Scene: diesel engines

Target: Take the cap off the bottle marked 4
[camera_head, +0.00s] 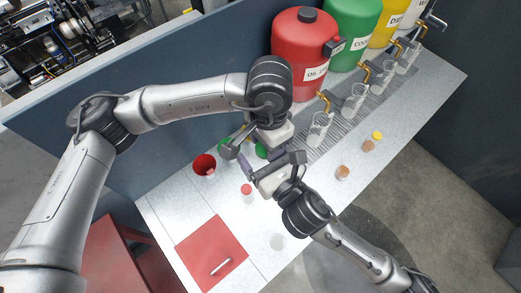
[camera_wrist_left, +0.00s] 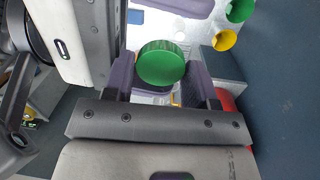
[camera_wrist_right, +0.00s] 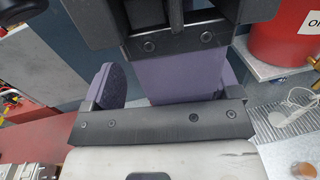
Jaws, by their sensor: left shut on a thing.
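A round green cap (camera_wrist_left: 161,63) sits between the purple fingers of my left gripper (camera_wrist_left: 162,80) in the left wrist view. My left gripper is shut on the green-capped bottle, whose body is mostly hidden. The green cap also shows in the head view (camera_head: 261,151). My right gripper (camera_head: 271,163) is just in front of it, with its fingers apart. In the right wrist view, the right gripper (camera_wrist_right: 165,85) has a purple finger at each side, with part of the left gripper close ahead. No bottle number is legible.
A red-capped bottle (camera_head: 247,189) and a red cup (camera_head: 204,166) stand nearby. Red (camera_head: 299,50) and green (camera_head: 350,30) drums line the back, with clear beakers (camera_head: 319,128) under taps. The front middle of the table is mostly clear.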

